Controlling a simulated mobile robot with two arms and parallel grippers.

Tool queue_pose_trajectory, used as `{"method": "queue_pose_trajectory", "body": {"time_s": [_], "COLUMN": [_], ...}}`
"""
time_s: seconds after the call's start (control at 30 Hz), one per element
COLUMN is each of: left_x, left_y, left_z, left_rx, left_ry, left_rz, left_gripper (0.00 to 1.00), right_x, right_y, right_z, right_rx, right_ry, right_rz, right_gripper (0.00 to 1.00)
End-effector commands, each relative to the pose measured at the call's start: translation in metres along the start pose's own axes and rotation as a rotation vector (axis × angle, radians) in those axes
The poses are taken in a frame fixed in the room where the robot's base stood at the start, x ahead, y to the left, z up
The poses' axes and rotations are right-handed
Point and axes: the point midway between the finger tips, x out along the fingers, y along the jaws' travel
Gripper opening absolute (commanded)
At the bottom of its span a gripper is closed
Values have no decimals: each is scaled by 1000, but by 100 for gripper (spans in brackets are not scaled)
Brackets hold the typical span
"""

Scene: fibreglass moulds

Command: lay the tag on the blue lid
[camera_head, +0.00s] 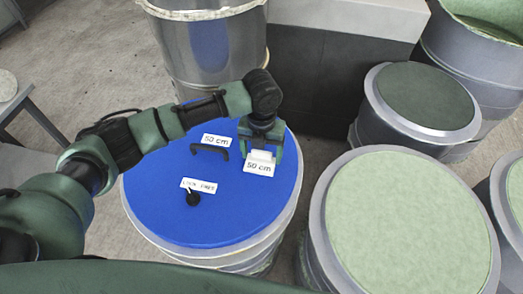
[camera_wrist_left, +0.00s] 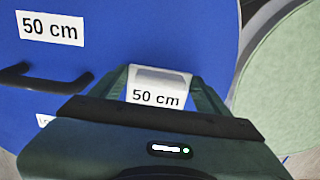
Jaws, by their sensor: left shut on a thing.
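The blue lid (camera_head: 230,222) is a round top on a drum in the middle of the head view. It also fills much of the left wrist view (camera_wrist_left: 100,50). My left gripper (camera_head: 262,151) is over the right part of the lid, pointing down, shut on a white tag (camera_head: 259,168) that reads "50 cm". The tag also shows between the fingers in the left wrist view (camera_wrist_left: 156,98). I cannot tell whether the tag touches the lid. My right gripper is not in view.
On the lid are a black handle (camera_head: 210,151), another white "50 cm" label (camera_head: 216,140) beyond it, and a black knob (camera_head: 193,199) by a small label (camera_head: 199,185). A pale green-topped drum (camera_head: 410,225) stands close on the right. A metal drum (camera_head: 212,50) stands behind.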

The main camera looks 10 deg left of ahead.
Motion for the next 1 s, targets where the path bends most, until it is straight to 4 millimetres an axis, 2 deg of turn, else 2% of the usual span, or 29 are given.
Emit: {"method": "queue_pose_trajectory", "body": {"time_s": [0.33, 0.37, 0.4, 0.43, 0.77, 0.87, 1.0], "left_x": [4, 3, 3, 3, 1, -6, -28], "left_y": [0, 0, 0, 0, 0, 0, 0], "left_z": [0, 0, 0, 0, 0, 1, 2], "left_rx": [0, 0, 0, 0, 0, 0, 0], "left_ry": [0, 0, 0, 0, -1, -3, -5], "left_rz": [0, 0, 0, 0, -1, -3, -2], "left_gripper": [37, 82, 93, 98, 98, 98, 98], "right_x": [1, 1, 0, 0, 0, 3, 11], "right_y": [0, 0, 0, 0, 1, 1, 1], "right_z": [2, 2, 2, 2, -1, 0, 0], "right_rx": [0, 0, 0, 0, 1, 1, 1], "right_ry": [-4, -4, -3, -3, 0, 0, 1], "right_rz": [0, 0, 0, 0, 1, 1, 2], "right_gripper": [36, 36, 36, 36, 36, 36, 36]}}
